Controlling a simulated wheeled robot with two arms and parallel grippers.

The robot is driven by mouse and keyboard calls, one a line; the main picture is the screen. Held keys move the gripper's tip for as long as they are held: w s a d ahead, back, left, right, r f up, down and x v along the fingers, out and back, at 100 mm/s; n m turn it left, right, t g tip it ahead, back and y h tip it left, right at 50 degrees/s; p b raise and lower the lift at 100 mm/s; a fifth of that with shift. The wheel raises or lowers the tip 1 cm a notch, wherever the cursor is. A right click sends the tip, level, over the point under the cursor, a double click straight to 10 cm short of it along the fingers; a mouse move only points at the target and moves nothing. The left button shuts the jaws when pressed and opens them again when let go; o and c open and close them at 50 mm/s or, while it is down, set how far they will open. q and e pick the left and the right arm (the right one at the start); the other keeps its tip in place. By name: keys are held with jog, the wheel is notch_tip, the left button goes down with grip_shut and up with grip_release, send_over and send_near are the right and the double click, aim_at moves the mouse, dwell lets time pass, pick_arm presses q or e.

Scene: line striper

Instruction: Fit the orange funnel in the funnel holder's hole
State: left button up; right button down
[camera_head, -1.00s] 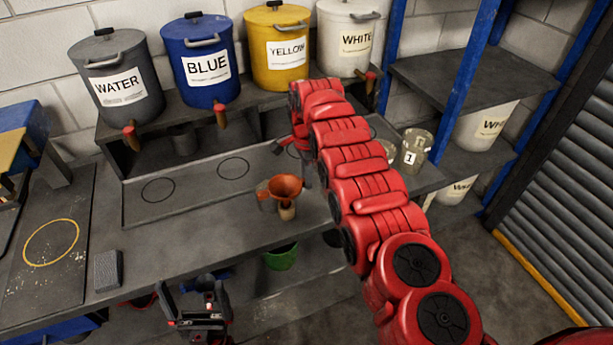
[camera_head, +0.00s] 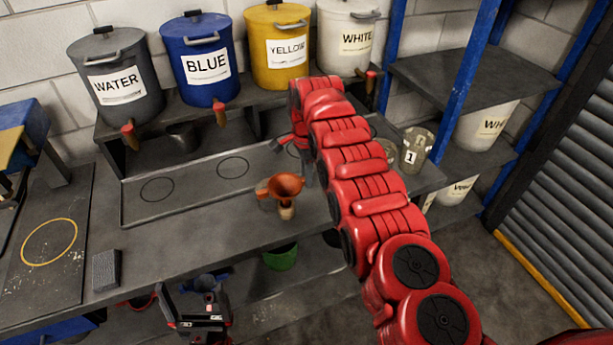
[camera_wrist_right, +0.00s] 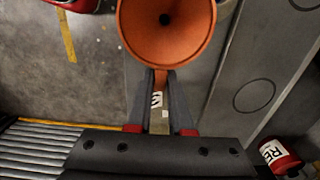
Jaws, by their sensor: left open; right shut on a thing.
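The orange funnel (camera_head: 286,186) is above the front part of the bench, wide mouth up. My right gripper is shut on the funnel's side tab; in the right wrist view its two fingers (camera_wrist_right: 164,100) close around it just below the funnel's cone (camera_wrist_right: 165,28). In the head view my right arm hides most of that gripper. A small tan piece (camera_head: 286,212) shows directly under the funnel; I cannot tell whether it is the funnel holder, nor whether the funnel sits in a hole. My left gripper (camera_head: 195,312) is open and empty, low in front of the bench.
Water (camera_head: 115,80), blue (camera_head: 202,62), yellow (camera_head: 280,50) and white (camera_head: 347,40) containers stand on a raised shelf behind. A grey block (camera_head: 106,270) lies at the bench's front left. A clear jug marked 1 (camera_head: 415,152) stands to the right of my arm.

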jog(key=shift+f+b, duration=0.7)
jog(key=shift+f, duration=0.3)
dwell(0.3)
jog(key=shift+f, duration=0.15)
dwell(0.3)
jog(key=shift+f+b, duration=0.75)
jog(key=shift+b, duration=0.15)
jog(key=shift+r, duration=0.1)
jog(key=shift+b, duration=0.55)
jog(key=c, duration=0.7)
grip_release()
jog(key=shift+c, duration=0.2)
jog(key=shift+o, duration=0.3)
